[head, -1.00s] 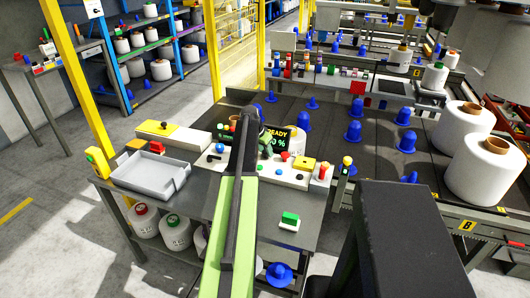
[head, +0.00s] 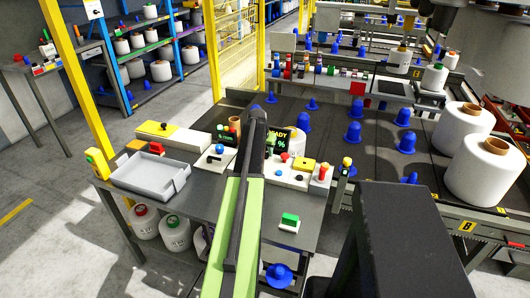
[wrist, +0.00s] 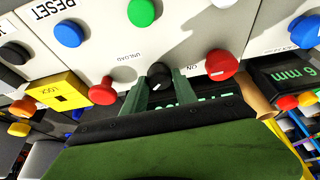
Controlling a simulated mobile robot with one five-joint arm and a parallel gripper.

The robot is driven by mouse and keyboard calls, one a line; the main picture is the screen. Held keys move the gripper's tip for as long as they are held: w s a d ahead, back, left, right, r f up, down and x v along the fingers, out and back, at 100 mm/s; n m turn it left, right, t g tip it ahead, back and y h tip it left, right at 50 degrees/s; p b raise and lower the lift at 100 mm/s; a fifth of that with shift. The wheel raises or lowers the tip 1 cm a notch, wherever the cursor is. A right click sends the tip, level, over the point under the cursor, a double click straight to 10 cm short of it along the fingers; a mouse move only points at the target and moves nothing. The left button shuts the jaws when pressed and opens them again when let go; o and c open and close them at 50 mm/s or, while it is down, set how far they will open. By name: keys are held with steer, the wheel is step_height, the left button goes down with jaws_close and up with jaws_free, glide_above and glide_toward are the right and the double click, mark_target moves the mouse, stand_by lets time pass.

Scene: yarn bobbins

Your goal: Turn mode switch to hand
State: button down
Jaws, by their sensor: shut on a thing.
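In the wrist view a small black knob (wrist: 160,72) with a white pointer mark sits on a white panel (wrist: 185,22). My gripper (wrist: 159,80) has its two green fingers on either side of this knob, shut on it. The lettering around it reads upside down, with "UNLOAD" to the left; no "hand" label is legible. In the head view my arm covers the gripper and the knob. Part of the panel (head: 205,164) shows left of the arm, on the grey bench.
Red buttons (wrist: 222,65) and (wrist: 103,92) flank the knob, and a yellow LOCK block (wrist: 60,92) lies left. In the head view a dark display (head: 284,137) with green text stands behind the panel. A grey tray (head: 125,180) sits left. Blue cones (head: 303,122) stand behind.

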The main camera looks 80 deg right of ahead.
steer(key=c, duration=1)
jaws_free()
steer(key=p+v, duration=1.6)
steer(key=v, duration=0.1)
steer(key=shift+r, duration=0.2)
steer(key=shift+w, duration=0.1)
